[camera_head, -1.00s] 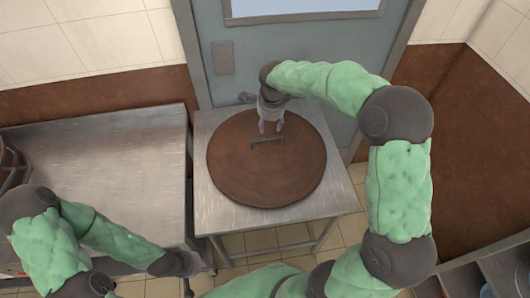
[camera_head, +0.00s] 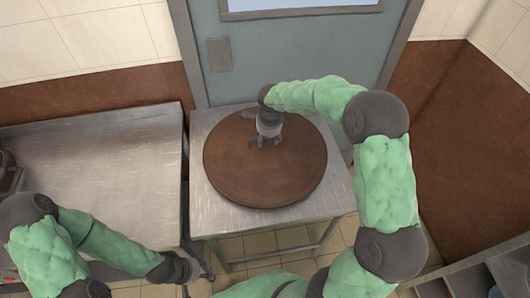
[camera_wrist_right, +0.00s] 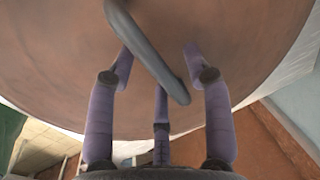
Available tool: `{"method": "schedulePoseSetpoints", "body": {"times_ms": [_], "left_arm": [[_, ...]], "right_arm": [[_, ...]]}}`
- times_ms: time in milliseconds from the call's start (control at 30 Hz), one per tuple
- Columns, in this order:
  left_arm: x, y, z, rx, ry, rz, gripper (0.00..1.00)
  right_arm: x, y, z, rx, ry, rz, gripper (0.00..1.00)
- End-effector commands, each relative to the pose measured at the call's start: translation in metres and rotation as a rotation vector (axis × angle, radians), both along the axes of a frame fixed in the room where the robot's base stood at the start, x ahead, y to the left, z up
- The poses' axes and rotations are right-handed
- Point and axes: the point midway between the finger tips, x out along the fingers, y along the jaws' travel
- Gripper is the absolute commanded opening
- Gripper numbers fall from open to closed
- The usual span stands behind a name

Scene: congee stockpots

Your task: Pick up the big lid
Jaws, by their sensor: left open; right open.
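The big lid (camera_head: 240,175) is a large round brown disc lying flat on a small metal table (camera_head: 205,215). Its grey bar handle (camera_wrist_right: 150,50) shows in the right wrist view, running diagonally between my open right fingers. My right gripper (camera_head: 263,143) points down over the middle of the lid, and in the head view it largely hides the handle. In the right wrist view the right gripper (camera_wrist_right: 160,70) has its fingers spread on either side of the handle, not closed on it. My left gripper (camera_head: 200,272) is open and empty, low near the steel counter's front edge.
A steel counter (camera_head: 90,170) stands to the left with a clear top. A grey-blue door (camera_head: 290,60) is behind the table. Brown wall panels (camera_head: 475,150) are on the right, with a shelf (camera_head: 470,285) at the bottom right.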

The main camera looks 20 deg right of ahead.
Motion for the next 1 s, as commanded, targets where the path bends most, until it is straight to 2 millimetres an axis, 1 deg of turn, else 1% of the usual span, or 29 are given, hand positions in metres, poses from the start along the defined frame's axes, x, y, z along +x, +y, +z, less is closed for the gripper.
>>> {"method": "schedulePoseSetpoints", "body": {"times_ms": [33,233,267,300,367,400,433,833,933,1000], "left_arm": [[0.0,0.0,-0.002,0.0,0.0,0.0,0.43],[0.0,0.0,-0.001,0.0,0.0,0.0,0.43],[0.0,0.0,-0.001,0.0,0.0,0.0,0.43],[0.0,0.0,-0.001,0.0,0.0,0.0,0.43],[0.0,0.0,-0.001,0.0,0.0,0.0,0.43],[0.0,0.0,-0.001,0.0,0.0,0.0,0.43],[0.0,0.0,-0.001,0.0,0.0,0.0,0.43],[0.0,0.0,0.0,0.0,0.0,0.0,0.43],[0.0,0.0,0.002,0.0,0.0,0.0,0.43],[0.0,0.0,0.006,0.0,0.0,0.0,0.43]], "right_arm": [[0.001,0.0,-0.004,0.0,-0.001,-0.001,0.51],[0.002,0.0,-0.003,0.001,-0.003,-0.001,0.51],[0.002,0.0,-0.003,0.001,-0.003,-0.001,0.48],[0.001,0.0,-0.003,0.001,-0.002,-0.001,0.37],[0.001,0.0,-0.003,0.001,-0.002,0.0,0.2],[0.001,0.0,-0.003,0.001,-0.002,0.0,0.09],[0.001,0.0,-0.003,0.001,-0.002,0.0,0.0],[0.003,-0.001,0.001,0.0,-0.007,-0.001,0.0],[0.003,-0.001,0.007,0.0,-0.008,-0.001,0.0],[0.003,-0.001,0.016,-0.001,-0.009,-0.001,0.0]]}}
